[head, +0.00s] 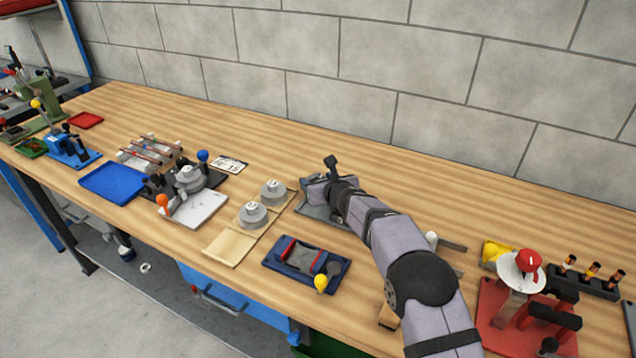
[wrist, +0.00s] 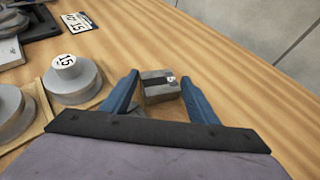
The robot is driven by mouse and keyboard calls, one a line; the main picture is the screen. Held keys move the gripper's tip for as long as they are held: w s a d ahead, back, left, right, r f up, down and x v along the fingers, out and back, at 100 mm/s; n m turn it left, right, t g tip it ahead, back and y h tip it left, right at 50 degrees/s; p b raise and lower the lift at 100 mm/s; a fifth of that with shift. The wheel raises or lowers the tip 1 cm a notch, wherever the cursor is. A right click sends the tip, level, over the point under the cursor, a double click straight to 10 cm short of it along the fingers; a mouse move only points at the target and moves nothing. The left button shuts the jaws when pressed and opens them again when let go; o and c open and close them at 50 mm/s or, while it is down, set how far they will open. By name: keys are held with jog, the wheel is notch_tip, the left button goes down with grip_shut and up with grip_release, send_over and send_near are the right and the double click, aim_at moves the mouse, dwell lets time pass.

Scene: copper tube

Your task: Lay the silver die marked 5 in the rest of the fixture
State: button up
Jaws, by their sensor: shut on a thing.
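In the wrist view, a grey metal block (wrist: 158,94) with a dark band and a small white mark sits between the two blue fingers of my gripper (wrist: 160,77). My gripper is shut on this block; I cannot read its mark. In the head view my arm hides the block, and the gripper's end is over a grey tray (head: 318,212). A navy fixture (head: 272,266) with red pads and a yellow knob stands in front of the tray. A bending fixture (head: 205,212) with orange and blue knobs stands further left. I cannot tell which holds the rest.
Two round grey dies, one (head: 252,213) nearer and one (head: 272,188) farther, sit on a wooden tray (head: 228,245). The farther one reads 15 in the wrist view (wrist: 68,70). A label card (head: 229,165) lies behind. A red fixture (head: 500,305) stands at right.

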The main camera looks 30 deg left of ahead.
jog(key=o, duration=1.4)
jog(key=shift+f, duration=0.1)
jog(key=shift+r, duration=0.2)
jog(key=shift+s+d+f+b, duration=0.1)
jog(key=shift+b, duration=0.2)
jog(key=b+v, duration=0.2)
jog(key=b, duration=0.1)
jog(key=shift+s+d, duration=0.15)
jog(key=shift+s, duration=0.05)
jog(key=shift+o, duration=0.3)
jog(key=shift+b+v, duration=2)
jog(key=shift+v, duration=2.7)
